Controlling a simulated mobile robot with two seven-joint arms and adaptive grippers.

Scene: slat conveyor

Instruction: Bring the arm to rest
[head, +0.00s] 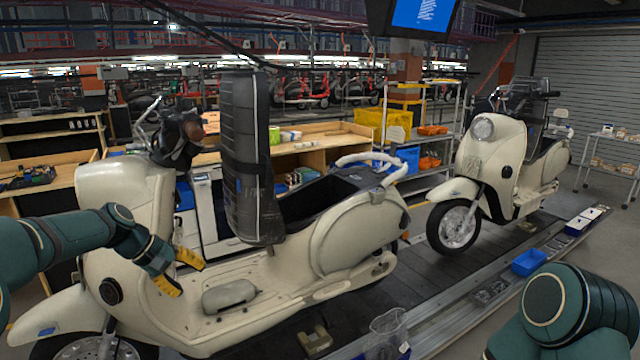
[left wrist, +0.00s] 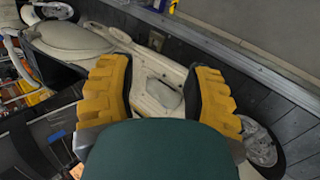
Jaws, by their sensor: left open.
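My left gripper (head: 178,271) has yellow ribbed fingers and hangs just above the footboard of the near cream scooter (head: 350,235). In the left wrist view its two fingers (left wrist: 158,88) are spread wide apart with nothing between them. The scooter's cream footboard (left wrist: 160,92) shows below and between them. My left arm reaches in from the left edge, in front of the scooter's front shield. My right arm (head: 575,310) shows at the lower right, its gripper out of the picture.
A tall dark padded panel (head: 248,160) stands upright at the scooter's middle, right of the gripper. A second cream scooter (head: 490,165) stands farther along the slat conveyor (head: 440,275). A blue bin (head: 528,262) sits on the conveyor's side rail. Wooden benches stand behind.

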